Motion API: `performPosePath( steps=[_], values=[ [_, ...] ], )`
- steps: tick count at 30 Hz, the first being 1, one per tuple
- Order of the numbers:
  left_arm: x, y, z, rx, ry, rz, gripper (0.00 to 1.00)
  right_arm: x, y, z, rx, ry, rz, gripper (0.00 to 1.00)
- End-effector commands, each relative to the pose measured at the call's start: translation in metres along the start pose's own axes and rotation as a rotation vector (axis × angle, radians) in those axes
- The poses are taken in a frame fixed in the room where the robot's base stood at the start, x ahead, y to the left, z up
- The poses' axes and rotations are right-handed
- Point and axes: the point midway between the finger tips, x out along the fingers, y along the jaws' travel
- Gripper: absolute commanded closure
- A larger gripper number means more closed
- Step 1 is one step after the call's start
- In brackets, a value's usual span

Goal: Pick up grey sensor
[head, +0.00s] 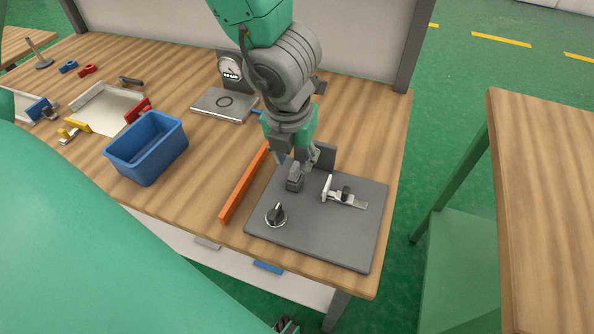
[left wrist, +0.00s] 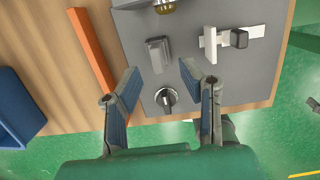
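The grey sensor is a small dark grey block (head: 295,178) standing on the grey panel (head: 320,238) at the table's front right. It also shows in the left wrist view (left wrist: 159,54). My left gripper (head: 302,163) hangs over the panel's back left part, close to the block. In the left wrist view my left gripper (left wrist: 160,71) is open and empty, and the block shows just beyond the gap between its fingertips. Contact with the block is not visible. A dark piece at the bottom of the head view looks like part of my right gripper (head: 287,326); its fingers cannot be made out.
An orange bar (head: 244,184) lies along the panel's left side. A blue bin (head: 147,147) stands farther left. A dial gauge (head: 231,72) stands at the back.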

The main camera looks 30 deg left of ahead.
Motion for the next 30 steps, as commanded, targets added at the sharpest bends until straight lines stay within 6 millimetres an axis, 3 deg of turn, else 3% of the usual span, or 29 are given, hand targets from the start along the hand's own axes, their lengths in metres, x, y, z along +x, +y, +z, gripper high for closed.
performPosePath(
  steps=[6,14,15,18,30],
  values=[
    [0.037,0.0,0.001,0.002,0.002,0.004,0.66,0.019,-0.001,0.001,-0.001,0.0,0.0,0.6],
    [0.04,-0.002,0.001,0.002,-0.001,0.004,0.66,0.019,0.0,0.001,-0.001,0.0,0.0,0.6],
    [0.04,-0.002,0.001,0.002,-0.001,0.003,0.69,0.019,0.0,0.001,0.0,0.0,0.0,0.6],
    [0.04,-0.001,0.002,0.001,0.0,0.002,1.0,0.019,0.0,0.001,0.0,0.0,0.0,0.6],
    [0.039,0.0,0.002,0.0,0.0,0.003,1.0,0.018,0.0,0.001,0.0,0.0,0.0,0.6]
  ],
)
